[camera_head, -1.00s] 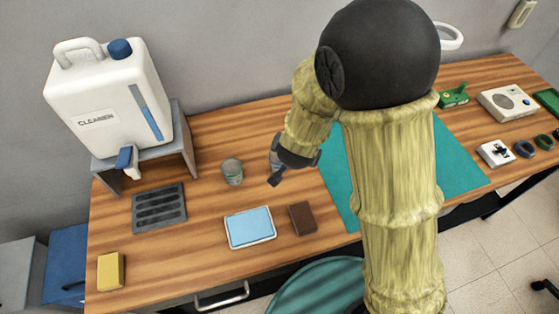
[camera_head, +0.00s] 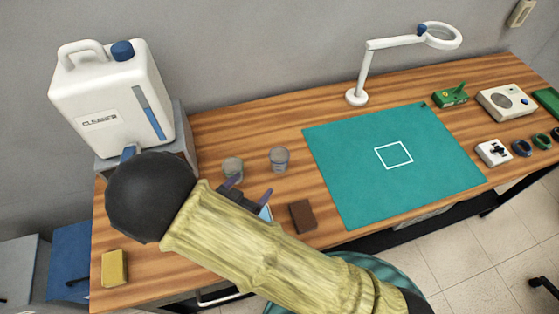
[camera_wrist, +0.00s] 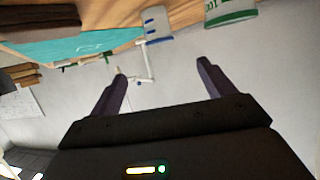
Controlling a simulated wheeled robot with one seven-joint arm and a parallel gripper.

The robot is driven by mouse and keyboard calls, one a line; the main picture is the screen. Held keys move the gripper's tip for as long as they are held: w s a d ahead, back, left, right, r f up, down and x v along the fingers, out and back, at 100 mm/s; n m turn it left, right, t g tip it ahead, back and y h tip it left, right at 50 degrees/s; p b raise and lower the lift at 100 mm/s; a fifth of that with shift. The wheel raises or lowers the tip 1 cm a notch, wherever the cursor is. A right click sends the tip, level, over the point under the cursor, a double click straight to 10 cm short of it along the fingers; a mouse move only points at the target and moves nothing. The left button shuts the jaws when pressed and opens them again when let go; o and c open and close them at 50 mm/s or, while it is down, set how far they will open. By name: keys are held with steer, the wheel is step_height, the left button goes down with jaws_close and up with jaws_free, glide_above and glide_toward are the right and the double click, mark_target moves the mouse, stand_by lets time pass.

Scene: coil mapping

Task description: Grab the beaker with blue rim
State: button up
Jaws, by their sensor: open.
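Two clear beakers stand upright on the wooden bench. The blue-marked beaker (camera_head: 279,159) is the right one in the head view; in the wrist view (camera_wrist: 157,22) it shows blue marks, near the top centre. The green-marked beaker (camera_head: 232,166) is to its left and shows at the top right of the wrist view (camera_wrist: 231,12). My gripper (camera_head: 250,189) is open and empty, in front of both beakers. In the wrist view its dark fingers (camera_wrist: 162,70) are spread, and the blue-marked beaker appears beyond the gap, apart from them.
A brown block (camera_head: 302,216) lies right of my gripper. A teal mat (camera_head: 440,165) and a white lamp (camera_head: 362,75) are farther right. A white cleaner jug (camera_head: 105,95) stands at left, a yellow block (camera_head: 114,268) at front left. My arm covers part of the bench.

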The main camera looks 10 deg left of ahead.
steer(key=p, duration=0.4)
glide_toward(284, 150)
steer(key=shift+w+f, duration=0.6)
steer(key=shift+w, duration=0.05)
steer(key=shift+w+f, duration=0.15)
steer(key=shift+d, duration=0.1)
steer(key=shift+w, duration=0.25)
steer(key=x, duration=0.1)
steer(key=p+x, duration=0.2)
steer(key=x, duration=0.1)
steer(key=shift+w+d+r, duration=0.15)
steer(key=shift+d+r, duration=0.05)
steer(key=shift+r, duration=0.1)
steer(key=shift+w+f, duration=0.2)
steer(key=shift+w, duration=0.1)
